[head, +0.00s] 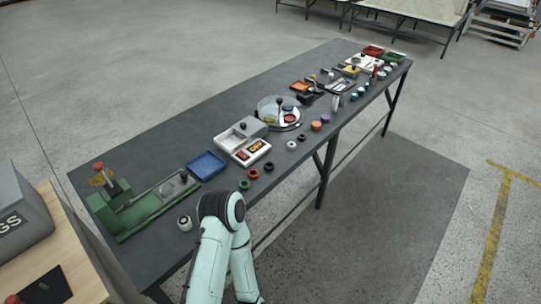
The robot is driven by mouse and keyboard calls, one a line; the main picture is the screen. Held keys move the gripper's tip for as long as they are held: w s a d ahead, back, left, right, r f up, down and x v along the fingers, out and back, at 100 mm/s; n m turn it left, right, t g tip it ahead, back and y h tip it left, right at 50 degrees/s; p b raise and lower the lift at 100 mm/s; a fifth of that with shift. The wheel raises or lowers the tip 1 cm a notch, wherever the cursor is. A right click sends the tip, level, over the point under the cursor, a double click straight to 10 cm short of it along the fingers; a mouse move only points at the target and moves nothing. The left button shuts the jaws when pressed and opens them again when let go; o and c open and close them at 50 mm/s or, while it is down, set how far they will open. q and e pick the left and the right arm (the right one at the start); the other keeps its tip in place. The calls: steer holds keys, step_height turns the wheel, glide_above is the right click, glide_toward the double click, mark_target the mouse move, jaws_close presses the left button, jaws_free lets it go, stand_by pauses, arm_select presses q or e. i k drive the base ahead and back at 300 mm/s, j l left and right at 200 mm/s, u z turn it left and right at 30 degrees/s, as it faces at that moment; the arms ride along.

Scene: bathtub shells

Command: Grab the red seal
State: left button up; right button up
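A small red ring (253,174), which looks like the red seal, lies on the dark grey table (150,155) near its front edge, in the head view. It sits in a loose row, between a dark green ring (244,185) and a black ring (269,167). A mint-coloured arm of mine rises from the bottom middle, its dark joint just left of and below the ring. Neither of my grippers can be made out. The red ring is uncovered and apart from the arm.
A green fixture (122,216) stands at the table's left end, with a blue tray (206,164), a white tray (228,138) and a round clear dish (266,106) farther along. Several small rings line the front edge. A wooden surface (60,250) is at lower left.

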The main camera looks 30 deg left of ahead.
mark_target(252, 178)
steer(key=i, duration=1.65)
steer(key=i+l+u, duration=0.1)
steer(key=i+u, duration=0.25)
steer(key=i, duration=0.2)
steer(key=i+l+u, duration=0.35)
steer(key=i, duration=0.15)
steer(key=j+u, duration=0.1)
steer(key=u, duration=3.45)
